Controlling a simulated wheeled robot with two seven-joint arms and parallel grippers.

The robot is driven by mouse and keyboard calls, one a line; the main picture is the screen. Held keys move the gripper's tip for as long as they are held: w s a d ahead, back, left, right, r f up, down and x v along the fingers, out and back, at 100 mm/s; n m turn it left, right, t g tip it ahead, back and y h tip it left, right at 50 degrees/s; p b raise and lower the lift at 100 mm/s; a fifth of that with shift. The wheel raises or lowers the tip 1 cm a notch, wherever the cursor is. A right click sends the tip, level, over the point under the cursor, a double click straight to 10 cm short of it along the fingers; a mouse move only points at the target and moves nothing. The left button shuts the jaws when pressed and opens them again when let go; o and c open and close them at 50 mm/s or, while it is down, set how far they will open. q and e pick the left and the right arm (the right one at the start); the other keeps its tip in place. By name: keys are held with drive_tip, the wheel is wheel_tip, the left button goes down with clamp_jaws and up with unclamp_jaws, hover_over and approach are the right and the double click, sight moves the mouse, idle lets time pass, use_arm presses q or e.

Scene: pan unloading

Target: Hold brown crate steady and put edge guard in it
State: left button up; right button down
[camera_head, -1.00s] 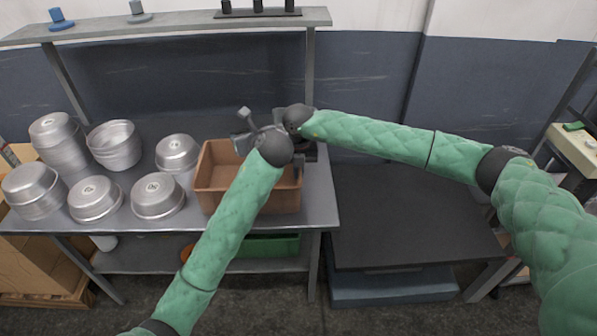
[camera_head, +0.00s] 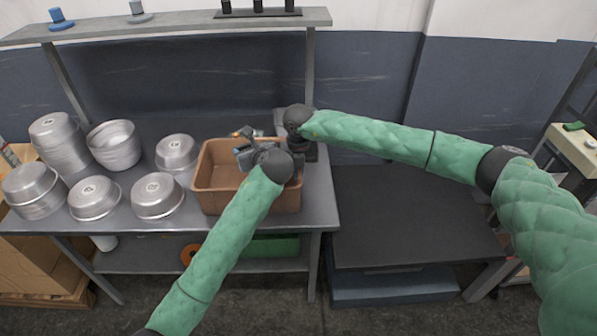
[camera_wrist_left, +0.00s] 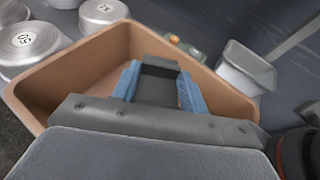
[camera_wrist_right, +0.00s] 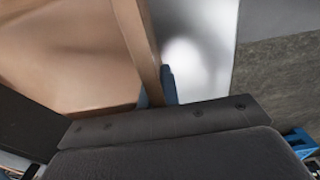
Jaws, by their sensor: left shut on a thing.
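The brown crate (camera_head: 205,190) stands on the steel table, open side up. My left gripper (camera_head: 243,154) is over the crate's opening. In the left wrist view its blue fingers (camera_wrist_left: 158,88) are shut on a dark grey piece, seemingly the edge guard (camera_wrist_left: 160,70), above the crate (camera_wrist_left: 62,72). My right gripper (camera_wrist_right: 158,90) is at the crate's right wall, with blue fingertips on both sides of the wall (camera_wrist_right: 138,45), seemingly closed on it. In the head view the right fingers are hidden behind my wrists.
Stacked and single metal pans (camera_head: 95,198) stand left of the crate. A small grey bin (camera_wrist_left: 240,68) and an item with orange knobs (camera_wrist_left: 185,45) are behind it. A shelf (camera_head: 180,22) runs above. A dark low table (camera_head: 400,215) at right is clear.

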use_arm(q)
drive_tip(key=o, duration=1.1)
drive_tip(key=shift+s, duration=0.1)
drive_tip(key=v, duration=1.1)
drive_tip(key=shift+s+d+r, duration=0.1)
drive_tip(key=shift+s+d, duration=0.15)
drive_tip(key=shift+s, duration=0.05)
use_arm(e)
drive_tip(key=c, duration=1.6)
unclamp_jaws()
drive_tip(key=shift+o, duration=0.2)
